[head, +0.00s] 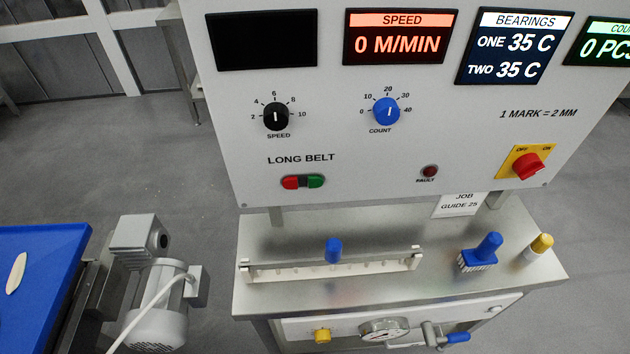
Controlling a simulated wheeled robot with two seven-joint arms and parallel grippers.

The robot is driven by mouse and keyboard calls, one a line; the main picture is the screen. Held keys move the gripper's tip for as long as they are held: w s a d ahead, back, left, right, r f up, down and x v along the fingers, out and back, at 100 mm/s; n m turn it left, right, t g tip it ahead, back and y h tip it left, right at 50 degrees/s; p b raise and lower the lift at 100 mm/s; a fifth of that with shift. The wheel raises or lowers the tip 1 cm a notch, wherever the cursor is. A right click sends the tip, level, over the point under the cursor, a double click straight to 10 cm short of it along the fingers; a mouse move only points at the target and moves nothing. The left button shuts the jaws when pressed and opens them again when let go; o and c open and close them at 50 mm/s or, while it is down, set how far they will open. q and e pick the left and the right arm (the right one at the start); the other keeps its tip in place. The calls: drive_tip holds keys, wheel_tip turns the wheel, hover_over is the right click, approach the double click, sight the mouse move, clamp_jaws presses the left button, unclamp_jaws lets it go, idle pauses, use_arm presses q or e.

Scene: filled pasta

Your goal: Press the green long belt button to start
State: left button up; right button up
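The long belt button (302,182) is a pill-shaped switch under the words LONG BELT on the pale control panel (350,150). Its left half is red and its right half is the green button (316,181). Nothing covers it. The speed display (400,37) above reads 0 M/MIN. Neither of my grippers shows in the head view.
The panel also holds a black speed knob (276,116), a blue count knob (385,111), a fault lamp (429,171) and a red rotary switch (528,166). Below, a steel table (330,298) carries a blue brush (480,254). A blue belt (40,280) and motor (158,310) stand left.

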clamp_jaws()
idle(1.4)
